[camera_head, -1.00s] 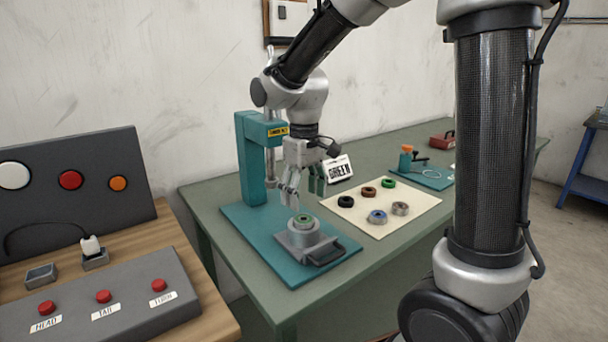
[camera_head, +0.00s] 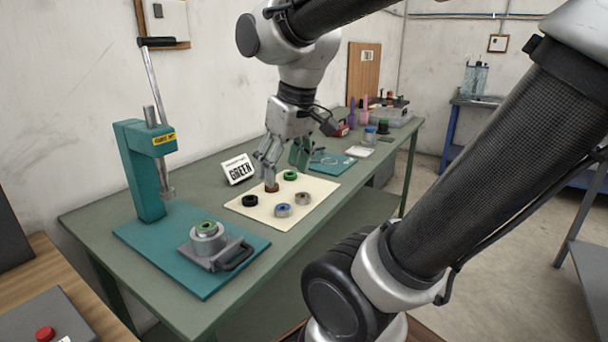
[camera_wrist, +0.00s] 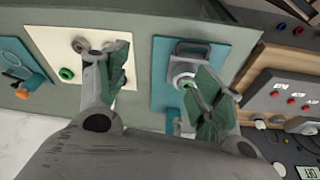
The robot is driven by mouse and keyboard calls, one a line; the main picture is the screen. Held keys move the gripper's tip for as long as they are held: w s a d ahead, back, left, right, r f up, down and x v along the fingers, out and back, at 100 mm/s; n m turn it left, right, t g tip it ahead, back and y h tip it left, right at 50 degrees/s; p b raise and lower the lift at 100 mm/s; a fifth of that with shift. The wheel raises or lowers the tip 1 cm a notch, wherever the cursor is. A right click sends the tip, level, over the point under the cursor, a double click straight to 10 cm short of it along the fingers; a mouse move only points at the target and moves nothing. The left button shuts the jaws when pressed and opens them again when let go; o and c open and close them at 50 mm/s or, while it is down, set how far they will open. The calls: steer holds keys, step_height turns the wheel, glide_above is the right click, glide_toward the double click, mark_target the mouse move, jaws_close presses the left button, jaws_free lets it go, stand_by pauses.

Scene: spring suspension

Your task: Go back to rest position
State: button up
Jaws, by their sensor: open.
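My gripper (camera_head: 283,168) is open and empty in the head view. A green-topped ring (camera_head: 206,227) lies on that fixture. The fixture also shows in the wrist view (camera_wrist: 184,72), beside the right finger.
The cream mat (camera_head: 322,187) holds several rings: black (camera_head: 250,200), green (camera_head: 290,176), blue-cored (camera_head: 283,210), grey (camera_head: 303,198) and a brown one partly behind a finger. Bottles and boxes crowd the table's far end.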

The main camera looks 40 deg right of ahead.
steer(key=shift+m+t, duration=0.6)
steer(key=s, duration=0.1)
steer(key=s+d, duration=0.1)
steer(key=s, duration=0.1)
steer(key=s+d+f, duration=0.1)
steer(key=shift+s+d+f, duration=0.1)
steer(key=shift+s, duration=0.2)
steer(key=shift+c, duration=0.2)
